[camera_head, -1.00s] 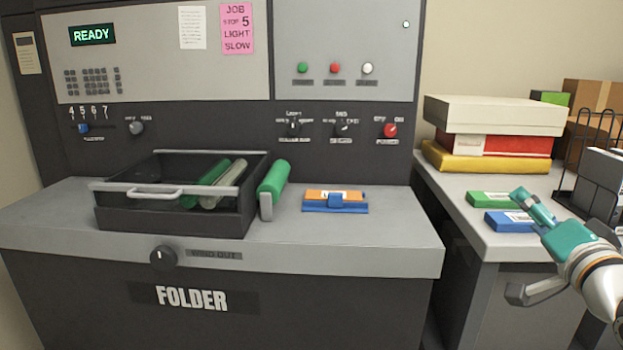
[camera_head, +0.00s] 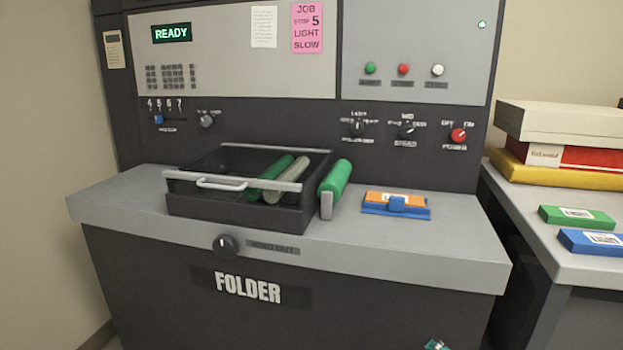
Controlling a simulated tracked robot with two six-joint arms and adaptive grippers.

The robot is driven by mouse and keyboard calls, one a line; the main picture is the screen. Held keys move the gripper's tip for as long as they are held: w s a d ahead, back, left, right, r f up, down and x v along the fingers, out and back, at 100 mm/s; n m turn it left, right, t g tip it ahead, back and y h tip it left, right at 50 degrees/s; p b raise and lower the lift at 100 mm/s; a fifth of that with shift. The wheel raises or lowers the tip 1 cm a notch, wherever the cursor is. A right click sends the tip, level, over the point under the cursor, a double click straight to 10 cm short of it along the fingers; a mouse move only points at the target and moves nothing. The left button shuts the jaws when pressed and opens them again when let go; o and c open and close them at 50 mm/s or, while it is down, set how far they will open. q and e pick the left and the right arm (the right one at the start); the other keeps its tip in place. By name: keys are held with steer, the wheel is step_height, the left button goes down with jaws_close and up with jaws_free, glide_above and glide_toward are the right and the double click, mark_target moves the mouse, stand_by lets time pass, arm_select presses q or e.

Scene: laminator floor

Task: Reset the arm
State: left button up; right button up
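Only a small teal piece, which looks like the tip of my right gripper (camera_head: 437,345), shows at the bottom edge in front of the folder machine (camera_head: 330,250). The rest of that arm is out of the picture, so I cannot tell whether the gripper is open or shut. It is well below the machine's grey top and appears apart from everything. My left gripper is not in view.
On the machine top stand an open black drawer (camera_head: 235,212) with green and pale rollers, a green roller (camera_head: 336,178) beside it, and an orange-and-blue block (camera_head: 397,205). The right-hand table (camera_head: 545,240) holds boxes and green and blue blocks.

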steer(key=s+a+f+n+g+y, duration=0.1)
steer(key=s+a+f, duration=0.15)
steer(key=f, duration=0.25)
steer(key=s+a+f+g, duration=0.1)
steer(key=a+f+g, duration=0.1)
steer(key=a+f, duration=0.3)
steer(key=s+a+f+n+g+y, duration=0.1)
steer(key=s+a+f+n+g, duration=0.3)
steer(key=s+f, duration=0.6)
steer(key=s+a+f+n+g+y, duration=0.1)
steer(key=s+a+f+n+g, duration=0.15)
steer(key=s+a+f, duration=0.7)
steer(key=a+p+v, duration=0.2)
steer(key=p+v, duration=0.8)
steer(key=v, duration=0.1)
steer(key=a+r+p+v, duration=0.1)
steer(key=a+p+v, duration=0.1)
steer(key=p+v, duration=0.7)
step_height(320, 180, up, 3)
steer(key=shift+d+f+g+p, duration=0.15)
steer(key=shift+d+g+p, duration=0.2)
